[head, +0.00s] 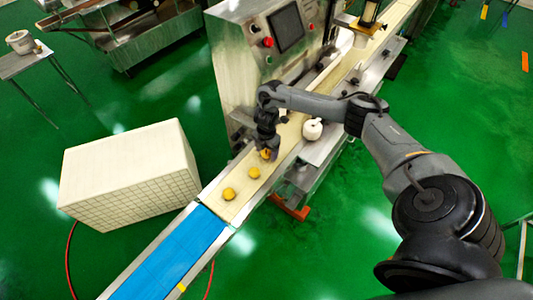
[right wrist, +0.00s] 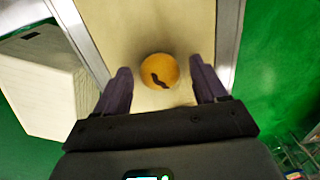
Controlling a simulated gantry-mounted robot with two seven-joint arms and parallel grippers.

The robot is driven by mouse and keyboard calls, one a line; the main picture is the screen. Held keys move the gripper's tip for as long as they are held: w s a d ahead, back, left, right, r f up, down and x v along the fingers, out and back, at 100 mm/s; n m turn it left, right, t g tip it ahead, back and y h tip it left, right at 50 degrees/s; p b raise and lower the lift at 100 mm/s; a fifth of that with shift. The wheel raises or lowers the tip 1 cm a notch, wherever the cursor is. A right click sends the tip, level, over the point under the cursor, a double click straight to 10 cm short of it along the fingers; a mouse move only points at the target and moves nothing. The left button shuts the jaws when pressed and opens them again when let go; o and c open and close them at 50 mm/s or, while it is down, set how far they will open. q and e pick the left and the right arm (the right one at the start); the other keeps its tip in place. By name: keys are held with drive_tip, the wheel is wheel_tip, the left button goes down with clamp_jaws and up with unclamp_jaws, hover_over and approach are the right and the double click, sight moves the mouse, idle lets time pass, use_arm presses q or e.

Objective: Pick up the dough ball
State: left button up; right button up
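A round yellow-orange dough ball (right wrist: 159,71) with a dark curved mark lies on the cream conveyor belt (head: 240,198). In the right wrist view it shows between the two dark fingertips of my right gripper (right wrist: 160,66), with a gap on each side. In the head view my right gripper (head: 266,151) points down over the belt and partly hides a yellow ball at its tips. Two more dough balls lie on the belt nearer the blue section, one close by (head: 254,173) and one farther along (head: 228,193). My left gripper is not in view.
The encrusting machine (head: 235,70) with its screen rises left of the belt. A white round container (head: 312,129) stands on the side shelf to the right. A blue belt section (head: 170,257) continues at lower left. A large pale tiled box (head: 130,172) stands on the green floor.

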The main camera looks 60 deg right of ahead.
drive_tip(key=c, duration=0.7)
drive_tip(key=shift+r, duration=0.1)
